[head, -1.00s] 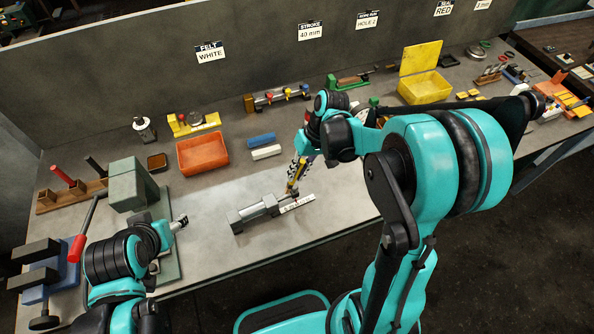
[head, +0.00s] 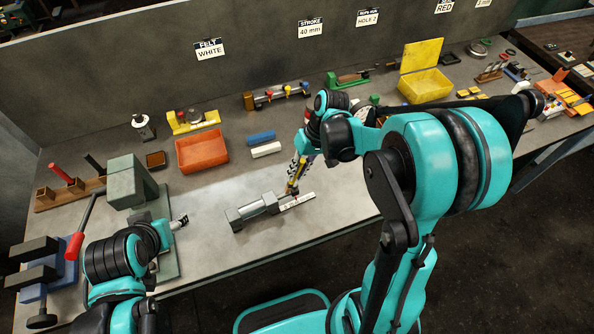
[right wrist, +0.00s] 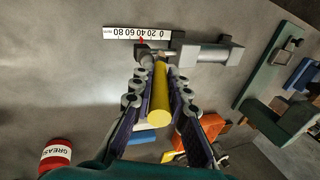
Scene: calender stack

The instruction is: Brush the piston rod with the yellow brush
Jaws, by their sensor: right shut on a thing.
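The grey cylinder (head: 255,207) lies on the bench with its rod end toward the right, beside a white scale strip (head: 299,201). My right gripper (head: 295,179) is shut on the yellow brush (right wrist: 159,103) and holds it over the rod end. In the right wrist view the brush's far end is at the piston rod (right wrist: 158,52), next to the scale strip (right wrist: 138,33) with a red pointer; whether the bristles touch is hidden. My left gripper (head: 180,222) is at the left, away from the cylinder; its jaw state is unclear.
A green press (head: 132,182) stands left. A yellow box (head: 425,86) stands at the back right. A red grease can (right wrist: 56,154) shows in the wrist view.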

